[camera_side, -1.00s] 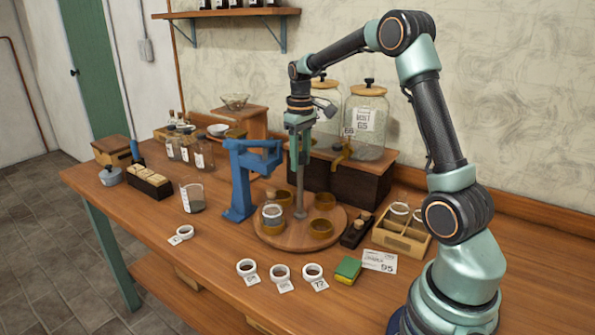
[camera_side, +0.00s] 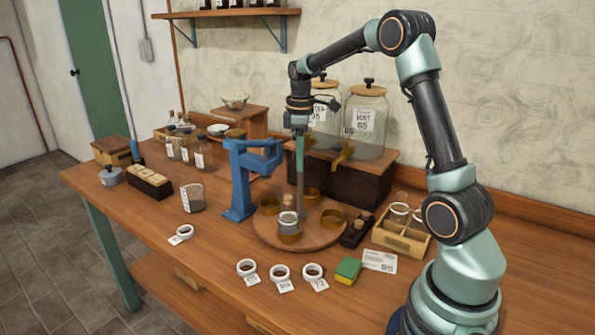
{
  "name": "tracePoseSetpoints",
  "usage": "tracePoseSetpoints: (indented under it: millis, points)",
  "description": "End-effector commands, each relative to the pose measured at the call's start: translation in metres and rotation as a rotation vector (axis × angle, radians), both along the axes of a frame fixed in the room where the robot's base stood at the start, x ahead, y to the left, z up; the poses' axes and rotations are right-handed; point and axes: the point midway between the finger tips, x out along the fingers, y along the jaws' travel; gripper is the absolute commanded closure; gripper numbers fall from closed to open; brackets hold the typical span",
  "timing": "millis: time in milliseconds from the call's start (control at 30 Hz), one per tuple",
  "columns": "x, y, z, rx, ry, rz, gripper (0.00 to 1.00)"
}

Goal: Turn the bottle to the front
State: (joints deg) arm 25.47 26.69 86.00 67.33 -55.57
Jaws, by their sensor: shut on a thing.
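The bottle (camera_side: 288,221), a small clear vessel with a pale band, stands upright in a brown ring holder at the front of the round wooden turntable (camera_side: 265,233). Several other brown ring holders, such as the right one (camera_side: 333,218), sit around the board and look empty. A thin grey upright post (camera_side: 300,190) rises from the board's middle. My gripper (camera_side: 300,160) points straight down over the middle and is shut on the post's upper part, behind and above the bottle. The exact finger contact is small and hard to see.
A blue stand (camera_side: 239,185) rises close to the turntable's left. A dark block (camera_side: 356,229) and a wooden crate with jars (camera_side: 402,240) are close on the right. White rings with tags (camera_side: 280,272) and a sponge (camera_side: 347,269) lie in front. Big jars (camera_side: 366,120) stand behind.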

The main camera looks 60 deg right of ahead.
Motion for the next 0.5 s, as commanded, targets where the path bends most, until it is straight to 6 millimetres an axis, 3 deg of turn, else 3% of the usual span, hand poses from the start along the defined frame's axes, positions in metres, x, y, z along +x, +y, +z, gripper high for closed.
tracePoseSetpoints:
  millis: [267,500]
  points:
    - [0.0004,0.0000,0.0014,-0.001,-0.002,0.018,1.00]
    - [0.0005,0.0001,0.0015,-0.001,-0.002,0.285,1.00]
